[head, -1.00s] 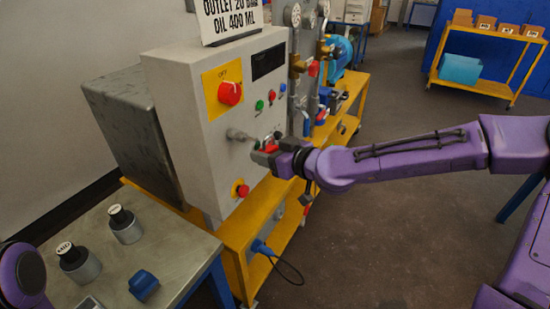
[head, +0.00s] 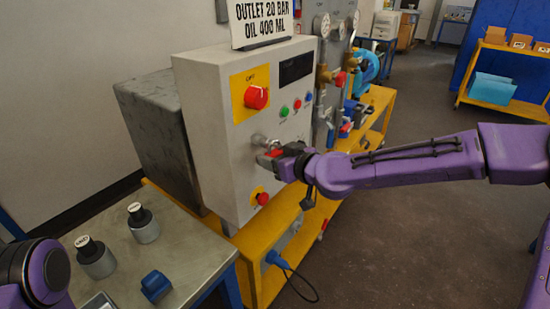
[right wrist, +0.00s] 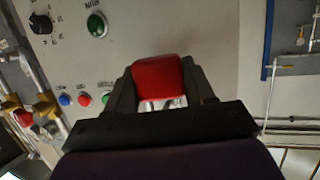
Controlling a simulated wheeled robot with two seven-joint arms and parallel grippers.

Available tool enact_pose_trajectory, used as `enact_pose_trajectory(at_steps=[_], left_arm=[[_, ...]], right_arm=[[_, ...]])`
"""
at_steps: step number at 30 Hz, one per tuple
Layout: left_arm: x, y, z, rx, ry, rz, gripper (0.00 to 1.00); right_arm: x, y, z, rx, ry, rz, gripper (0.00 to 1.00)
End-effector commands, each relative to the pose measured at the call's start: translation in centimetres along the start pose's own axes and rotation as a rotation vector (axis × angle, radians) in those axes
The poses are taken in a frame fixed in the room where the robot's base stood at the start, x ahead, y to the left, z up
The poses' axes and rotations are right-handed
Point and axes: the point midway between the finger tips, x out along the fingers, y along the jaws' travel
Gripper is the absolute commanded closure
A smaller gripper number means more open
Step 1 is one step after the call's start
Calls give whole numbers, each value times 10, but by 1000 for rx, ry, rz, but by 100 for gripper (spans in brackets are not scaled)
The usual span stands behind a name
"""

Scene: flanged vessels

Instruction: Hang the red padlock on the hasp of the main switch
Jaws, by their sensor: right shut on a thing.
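The main switch (head: 256,97) is a red knob on a yellow plate on the light grey cabinet front. A grey metal fitting that looks like its hasp (head: 260,140) sticks out below it. My right gripper (head: 277,156) is shut on the red padlock (head: 272,153), just below and right of the hasp. In the right wrist view the red padlock (right wrist: 160,78) sits between both fingers, with a bit of bright metal at its lower edge. The shackle is mostly hidden, and I cannot tell whether it touches the hasp. My left gripper is out of view.
A red button on yellow (head: 260,196) sits low on the cabinet (head: 212,120). Gauges and pipes (head: 325,70) stand right of it. A grey bench (head: 185,225) with stamps and a blue block (head: 156,286) is at front left. The floor at right is open.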

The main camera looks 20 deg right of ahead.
Motion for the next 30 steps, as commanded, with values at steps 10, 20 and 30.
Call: enact_pose_trajectory(at_steps=[10,20,30], left_arm=[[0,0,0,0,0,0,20],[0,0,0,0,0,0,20],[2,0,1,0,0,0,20]], right_arm=[[0,0,0,-1,1,0,77],[0,0,0,-1,1,0,17],[-24,0,-2,-2,4,1,17]])
